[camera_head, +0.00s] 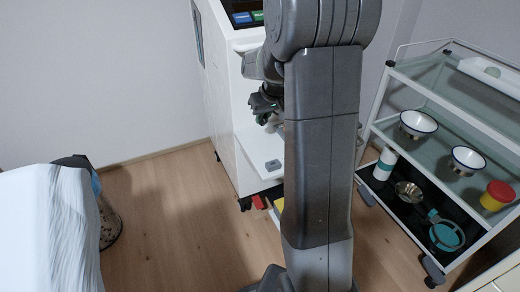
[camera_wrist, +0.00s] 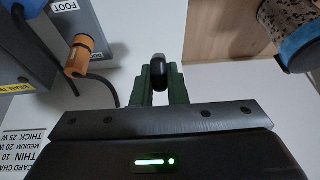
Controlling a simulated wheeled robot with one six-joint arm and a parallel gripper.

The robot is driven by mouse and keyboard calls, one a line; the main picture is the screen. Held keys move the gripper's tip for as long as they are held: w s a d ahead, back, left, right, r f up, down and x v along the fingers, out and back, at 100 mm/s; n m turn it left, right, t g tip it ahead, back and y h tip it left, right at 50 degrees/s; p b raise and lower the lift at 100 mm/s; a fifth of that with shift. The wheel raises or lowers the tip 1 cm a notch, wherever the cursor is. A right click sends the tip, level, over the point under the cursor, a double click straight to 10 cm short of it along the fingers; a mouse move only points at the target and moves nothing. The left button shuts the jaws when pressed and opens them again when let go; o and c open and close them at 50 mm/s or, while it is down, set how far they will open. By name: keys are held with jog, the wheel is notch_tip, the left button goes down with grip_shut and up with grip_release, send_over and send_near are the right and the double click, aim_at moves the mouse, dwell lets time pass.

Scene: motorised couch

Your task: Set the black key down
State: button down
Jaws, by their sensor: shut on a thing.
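The black key (camera_wrist: 158,70) shows in the wrist view as a small dark rounded piece with a paler tip. My gripper (camera_wrist: 159,80) is shut on it, with one green finger on each side. Most of the key's length is hidden or seen end-on. In the head view my gripper (camera_head: 262,106) is beside the white cabinet (camera_head: 226,90), partly hidden behind my own arm. The key cannot be made out there.
An orange piece (camera_wrist: 79,56) and a black cable are at left in the wrist view, near a "FOOT" label. A trolley (camera_head: 405,68) with bowls stands right. A white-covered couch (camera_head: 45,235) and a blue-rimmed bin (camera_head: 108,222) are left.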

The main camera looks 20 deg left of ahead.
notch_tip(320, 180, down, 10)
jog(key=shift+r+b, duration=0.25)
jog(key=shift+b, duration=1)
jog(key=shift+f, duration=0.15)
jog(key=c, duration=1.5)
grip_release()
jog(key=shift+o, duration=0.3)
jog(key=shift+d+r, duration=0.1)
jog(key=shift+r, duration=0.4)
jog(key=p+v, duration=0.3)
jog(key=v, duration=0.8)
jog(key=shift+r, duration=0.15)
